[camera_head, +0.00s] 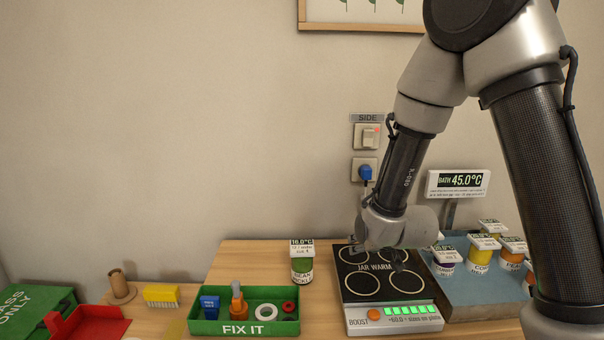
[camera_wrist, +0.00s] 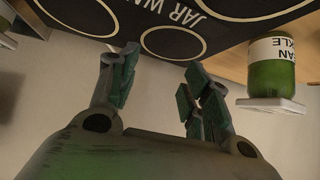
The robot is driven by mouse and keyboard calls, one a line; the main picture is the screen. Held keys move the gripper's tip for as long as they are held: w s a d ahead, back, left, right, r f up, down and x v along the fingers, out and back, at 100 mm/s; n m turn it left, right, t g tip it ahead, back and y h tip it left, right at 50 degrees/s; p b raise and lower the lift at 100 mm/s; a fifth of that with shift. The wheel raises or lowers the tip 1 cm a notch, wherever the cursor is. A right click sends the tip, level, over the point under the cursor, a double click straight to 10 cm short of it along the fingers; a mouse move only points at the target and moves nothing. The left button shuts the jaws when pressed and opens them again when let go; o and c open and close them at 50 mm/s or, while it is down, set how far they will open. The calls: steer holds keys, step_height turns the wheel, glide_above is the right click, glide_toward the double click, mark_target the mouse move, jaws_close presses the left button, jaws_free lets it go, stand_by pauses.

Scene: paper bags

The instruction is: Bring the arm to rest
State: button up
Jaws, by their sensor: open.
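My gripper (camera_wrist: 160,85) is open and empty in the wrist view, with its two dark green-padded fingers spread apart. In the head view my gripper (camera_head: 385,252) hangs low over the back of the black jar warmer (camera_head: 377,293), partly hidden behind my own wrist. The warmer also shows at the top of the wrist view (camera_wrist: 185,12), marked with pale rings. My arm reaches in from the upper right and bends down toward it. I cannot tell the exact gap between the fingertips and the warmer's surface.
A green-and-white jar (camera_head: 301,264) stands left of the warmer. Several jars (camera_head: 484,249) sit at the blue bath (camera_head: 465,285) on the right. A green FIX IT tray (camera_head: 245,325), yellow brush (camera_head: 161,295) and red bin (camera_head: 88,325) lie left. A blue plug (camera_head: 365,172) is on the wall.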

steer(key=s+g, duration=0.1)
steer(key=s, duration=0.1)
steer(key=s+d+g, duration=0.1)
steer(key=s, duration=0.1)
steer(key=s+d+r+g, duration=0.1)
steer(key=s+g, duration=0.1)
steer(key=shift+s+d, duration=0.1)
steer(key=shift+s, duration=0.3)
steer(key=s+d+r+m+h, duration=0.1)
steer(key=s+d+r, duration=0.7)
steer(key=s+r, duration=0.2)
steer(key=s+d+r+g+h, duration=0.1)
steer(key=s+d+r, duration=0.7)
steer(key=s, duration=0.3)
steer(key=shift+r+m, duration=0.4)
steer(key=shift+r, duration=0.5)
